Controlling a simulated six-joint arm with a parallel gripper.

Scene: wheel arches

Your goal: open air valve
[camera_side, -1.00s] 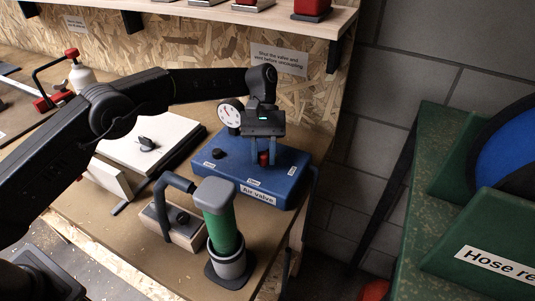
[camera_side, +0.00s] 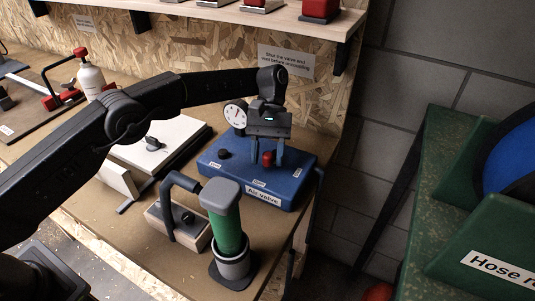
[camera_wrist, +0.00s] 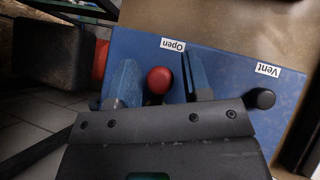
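The air valve is a blue box (camera_side: 215,162) labelled "Air valve" on the workbench, with a red knob (camera_side: 267,158), a black knob (camera_side: 224,154) and a white dial gauge (camera_side: 236,114). My gripper (camera_side: 267,160) points down over the box, its fingers on either side of the red knob. In the wrist view the red knob (camera_wrist: 160,80) stands between the fingertips (camera_wrist: 157,78), with a visible gap on each side. The gripper is open. The label "Open" (camera_wrist: 173,45) is beside the red knob; "Vent" (camera_wrist: 267,70) is near the black knob (camera_wrist: 262,98).
A green cylinder (camera_side: 227,228) in a grey cup and a block with a black handle (camera_side: 168,222) stand in front of the box. A white panel (camera_side: 178,137) lies to its left. A shelf (camera_side: 240,17) hangs behind; a green rack (camera_side: 445,180) is at right.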

